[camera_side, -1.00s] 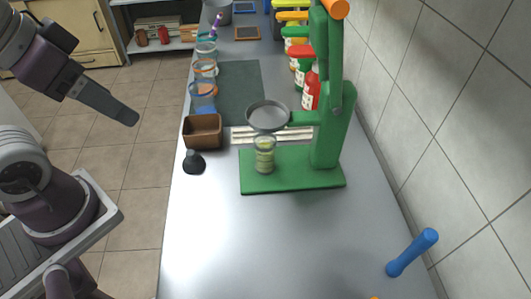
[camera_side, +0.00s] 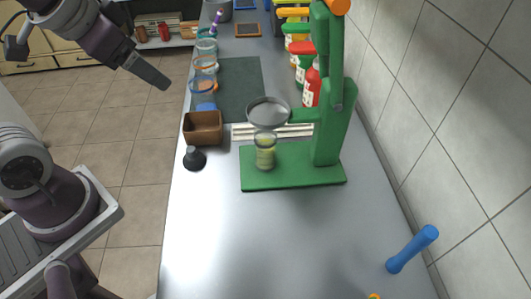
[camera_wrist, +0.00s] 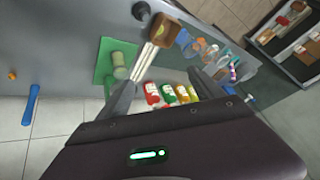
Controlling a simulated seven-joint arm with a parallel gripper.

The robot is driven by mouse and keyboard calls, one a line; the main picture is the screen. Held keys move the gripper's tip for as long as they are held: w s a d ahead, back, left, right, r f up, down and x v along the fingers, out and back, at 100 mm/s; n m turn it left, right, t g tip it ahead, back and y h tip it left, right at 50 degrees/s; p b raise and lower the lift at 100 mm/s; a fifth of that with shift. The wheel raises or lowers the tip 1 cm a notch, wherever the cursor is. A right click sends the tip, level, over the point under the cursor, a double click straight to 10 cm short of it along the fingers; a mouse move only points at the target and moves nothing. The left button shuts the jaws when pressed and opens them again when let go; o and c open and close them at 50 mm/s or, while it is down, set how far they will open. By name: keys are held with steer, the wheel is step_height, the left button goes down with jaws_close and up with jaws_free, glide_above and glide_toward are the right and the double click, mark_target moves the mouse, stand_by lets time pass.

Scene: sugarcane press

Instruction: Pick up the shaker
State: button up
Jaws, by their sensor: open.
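I cannot tell for sure which object is the shaker. A small dark object with a knob-like top (camera_side: 194,160) stands near the counter's left edge in the side view; it also shows at the top of the wrist view (camera_wrist: 140,11). A glass of greenish liquid (camera_side: 265,158) stands on the green press base (camera_side: 290,181), under a round metal strainer (camera_side: 268,112). My gripper (camera_side: 163,83) is up and left of the counter in the side view, apart from everything. In the wrist view its two fingers (camera_wrist: 162,80) are spread with nothing held between them.
A brown square container (camera_side: 202,128) sits behind the dark object. Several glasses (camera_side: 205,65) line the left edge. Red and green bottles (camera_side: 312,85) stand behind the press along the tiled wall. The front middle counter is clear.

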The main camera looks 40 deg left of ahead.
mark_target(265, 149)
steer(key=w+a+f+m+t+h, duration=0.1)
steer(key=w+f+m, duration=0.2)
steer(key=w+f, duration=0.35)
steer(key=w+a+f+m+h, duration=0.15)
steer(key=w+f+m, duration=0.25)
steer(key=w, duration=0.6)
steer(key=d+f+m+g+h, duration=0.1)
steer(key=d+f+m+h, duration=0.2)
steer(key=f, duration=0.4)
steer(key=d+f+m+h, duration=0.1)
steer(key=d+f+h, duration=0.3)
steer(key=d+f, duration=0.15)
steer(key=w+d+f+h, duration=0.1)
steer(key=d, duration=0.1)
steer(key=w+d+f+h, duration=0.1)
steer(key=d, duration=0.2)
steer(key=d+f+n+h, duration=0.1)
steer(key=d+f, duration=0.1)
steer(key=d, duration=0.1)
steer(key=shift+w+d+t, duration=0.15)
steer(key=shift+w+t, duration=0.15)
steer(key=shift+w, duration=0.1)
jaws_close()
